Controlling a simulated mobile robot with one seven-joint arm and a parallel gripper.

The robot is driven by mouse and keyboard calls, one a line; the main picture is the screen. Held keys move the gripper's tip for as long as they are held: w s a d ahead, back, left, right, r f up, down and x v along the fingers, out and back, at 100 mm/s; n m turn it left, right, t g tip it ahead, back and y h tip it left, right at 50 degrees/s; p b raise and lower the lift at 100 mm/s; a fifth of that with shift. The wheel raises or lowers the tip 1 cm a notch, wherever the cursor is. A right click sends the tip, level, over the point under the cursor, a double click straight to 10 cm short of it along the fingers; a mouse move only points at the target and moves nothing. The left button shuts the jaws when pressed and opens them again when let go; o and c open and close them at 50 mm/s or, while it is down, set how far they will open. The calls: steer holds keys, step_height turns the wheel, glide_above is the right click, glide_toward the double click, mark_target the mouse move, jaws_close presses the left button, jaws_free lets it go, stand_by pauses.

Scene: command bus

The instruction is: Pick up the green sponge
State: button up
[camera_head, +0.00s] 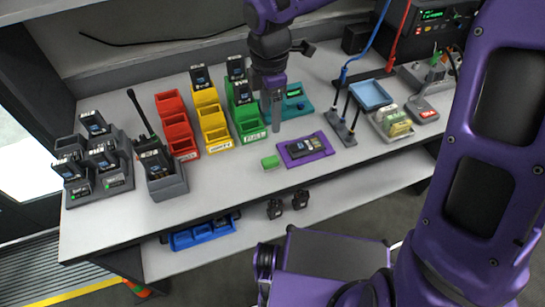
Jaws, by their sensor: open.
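The green sponge (270,162) is a small bright green block lying on the white worktop near its front edge. It sits just left of a purple tray and in front of the green bins. My gripper (275,118) hangs from my purple arm above the worktop, pointing down, behind and slightly right of the sponge in the picture. It is open and apart from the sponge. The gap between its fingers is hard to make out at this angle.
A purple tray (304,150) with a dark device lies right of the sponge. Green bins (247,122), yellow bins (214,128) and red bins (178,130) stand left of my gripper. A dark cable stand (341,128) rises at right.

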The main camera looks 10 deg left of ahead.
steer(key=b, duration=0.2)
glide_above(270, 160)
steer(key=f, duration=1.1)
steer(key=shift+w, duration=0.25)
steer(key=f, duration=0.5)
steer(key=shift+s+f+b, duration=0.1)
steer(key=shift+s+b, duration=0.15)
steer(key=shift+b, duration=0.15)
steer(key=shift+c, duration=0.2)
jaws_close()
